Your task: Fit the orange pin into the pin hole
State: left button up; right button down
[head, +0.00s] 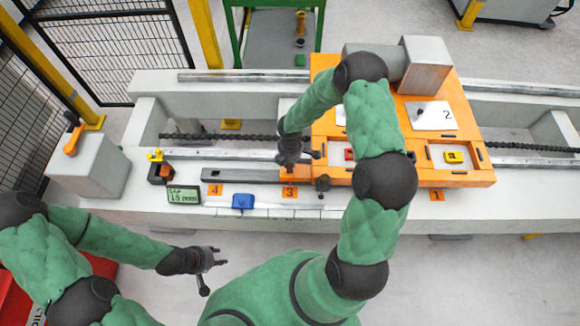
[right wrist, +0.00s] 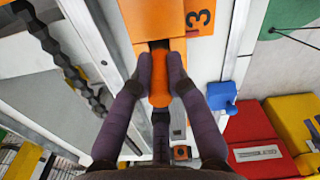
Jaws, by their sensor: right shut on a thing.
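My right gripper (right wrist: 160,75) is shut on the orange pin (right wrist: 159,88), with a dark finger on each side of it. The pin's far end points at a dark gap in the edge of an orange block (right wrist: 158,18); I cannot tell whether it enters a hole. In the head view my right gripper (head: 290,162) is low over the rail beside the orange carriage (head: 325,115), above the label 3, and hides most of the pin. The pin hole itself is not clearly visible. My left gripper (head: 212,257) is open and empty, in front of the bench.
A blue block (head: 243,201) and a small display (head: 184,195) stand on the bench's front ledge, near orange labels 4 (head: 215,189) and 3 (head: 289,193). A grey box (head: 88,165) with an orange handle is at the left. A yellow item (head: 454,157) sits on the carriage.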

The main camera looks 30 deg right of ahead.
jog(key=shift+f, duration=0.25)
jog(key=shift+f, duration=0.2)
jog(key=c, duration=1.2)
grip_release()
